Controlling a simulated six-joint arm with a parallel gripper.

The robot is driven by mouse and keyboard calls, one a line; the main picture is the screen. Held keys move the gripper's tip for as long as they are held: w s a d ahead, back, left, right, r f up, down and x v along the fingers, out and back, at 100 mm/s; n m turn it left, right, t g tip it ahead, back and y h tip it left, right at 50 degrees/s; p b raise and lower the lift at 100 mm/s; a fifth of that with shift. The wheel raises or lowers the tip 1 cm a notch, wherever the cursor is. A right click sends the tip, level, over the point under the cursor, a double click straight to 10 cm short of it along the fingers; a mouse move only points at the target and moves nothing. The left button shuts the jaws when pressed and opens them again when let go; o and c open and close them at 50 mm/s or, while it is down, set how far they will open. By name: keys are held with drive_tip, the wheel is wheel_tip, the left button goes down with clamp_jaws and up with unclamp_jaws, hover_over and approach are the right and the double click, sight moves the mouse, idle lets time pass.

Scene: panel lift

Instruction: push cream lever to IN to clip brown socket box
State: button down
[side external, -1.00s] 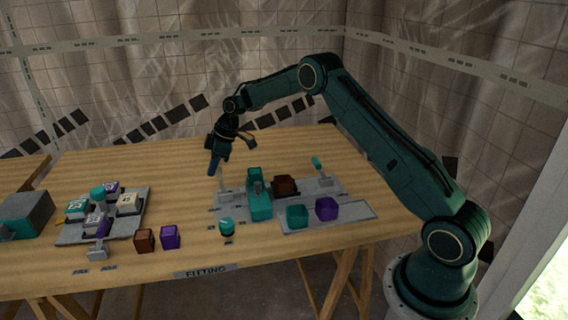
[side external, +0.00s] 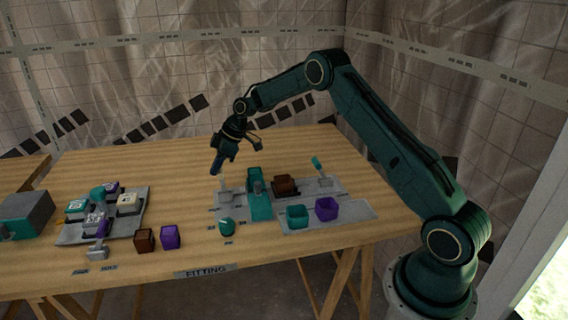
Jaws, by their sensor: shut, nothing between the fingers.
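The brown socket box (side external: 285,184) sits on the grey fixture plate, just right of the teal upright block (side external: 259,201). A small pale lever (side external: 223,186), which looks like the cream lever, stands at the left end of the plate. My gripper (side external: 215,171) is shut and empty, pointing down just above and left of that lever. I cannot tell whether its tips touch the lever. The marks for the lever's positions are too small to read. A teal-tipped lever (side external: 318,164) stands at the plate's right end.
A teal box (side external: 297,216) and a purple box (side external: 327,209) stand on the plate's front part. A round teal knob (side external: 227,227) is in front. At left are a loaded grey panel (side external: 68,235), another brown box (side external: 144,240) and another purple box (side external: 170,237). The table behind is clear.

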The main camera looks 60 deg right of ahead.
drive_tip(key=shift+s+d+f+t+y, duration=0.2)
drive_tip(key=shift+s+d+t+y, duration=0.6)
drive_tip(key=shift+s+d, duration=0.2)
drive_tip(key=shift+s+d+f+t+y, duration=0.2)
drive_tip(key=shift+s+d+t+y, duration=0.6)
drive_tip(key=shift+s+d, duration=0.2)
drive_tip(key=s+d+r, duration=0.4)
drive_tip(key=r, duration=0.3)
drive_tip(key=shift+r, duration=0.4)
drive_tip(key=shift+a+r, duration=0.1)
drive_tip(key=shift+a, duration=0.05)
